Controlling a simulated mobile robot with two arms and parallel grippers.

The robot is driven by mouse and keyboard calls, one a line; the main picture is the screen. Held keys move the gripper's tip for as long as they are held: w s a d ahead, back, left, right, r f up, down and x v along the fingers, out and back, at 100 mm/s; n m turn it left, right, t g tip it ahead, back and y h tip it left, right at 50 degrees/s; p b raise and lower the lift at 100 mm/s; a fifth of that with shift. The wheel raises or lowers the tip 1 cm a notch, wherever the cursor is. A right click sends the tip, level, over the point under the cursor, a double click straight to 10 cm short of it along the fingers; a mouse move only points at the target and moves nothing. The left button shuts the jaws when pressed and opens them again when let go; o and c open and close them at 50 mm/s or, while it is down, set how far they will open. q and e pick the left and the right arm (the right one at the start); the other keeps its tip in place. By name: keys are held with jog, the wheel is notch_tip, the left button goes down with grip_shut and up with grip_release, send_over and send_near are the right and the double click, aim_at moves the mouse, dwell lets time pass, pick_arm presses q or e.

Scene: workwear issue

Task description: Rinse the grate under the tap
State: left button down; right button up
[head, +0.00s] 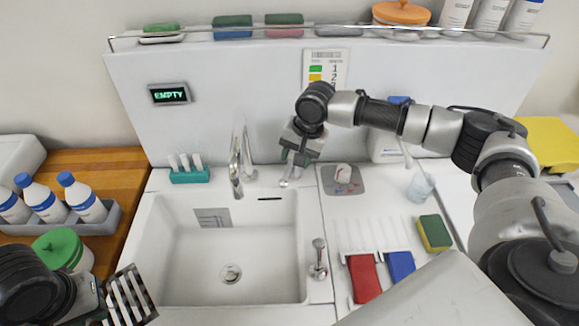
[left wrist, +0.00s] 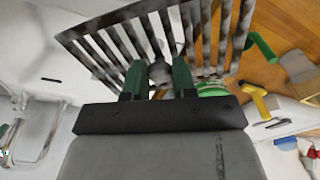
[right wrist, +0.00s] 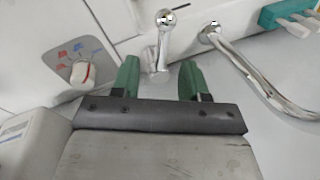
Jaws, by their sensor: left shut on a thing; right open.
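The grate (head: 126,296), slatted with pale bars and dark smudges, is at the lower left in the head view, left of the sink (head: 162,289). My left gripper (left wrist: 159,74) is shut on it; it fills the top of the left wrist view (left wrist: 120,17). The chrome tap (head: 237,165) stands at the sink's back edge; its curved spout shows in the right wrist view (right wrist: 255,75). My right gripper (right wrist: 158,78) is open, pointing down behind the sink's right back corner. A small chrome fitting (right wrist: 164,38) stands just beyond its fingertips, apparently ungripped.
A dial with red and blue marks (head: 343,173) is right of the sink. The draining area holds a red scraper (head: 363,277), a blue scraper (head: 400,265) and a sponge (head: 434,232). Bottles (head: 83,198) and a green-lidded jar (head: 60,247) stand left. The sink basin looks empty.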

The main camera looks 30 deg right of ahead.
aim_at(288, 173)
jog(key=x, duration=0.2)
jog(key=w+p+x, duration=0.1)
jog(key=x, duration=0.2)
jog(key=shift+f, duration=0.1)
jog(key=shift+s+a+f, duration=0.1)
jog(key=shift+f, duration=0.55)
jog(key=shift+f, duration=0.1)
jog(key=shift+c, duration=1.3)
grip_shut()
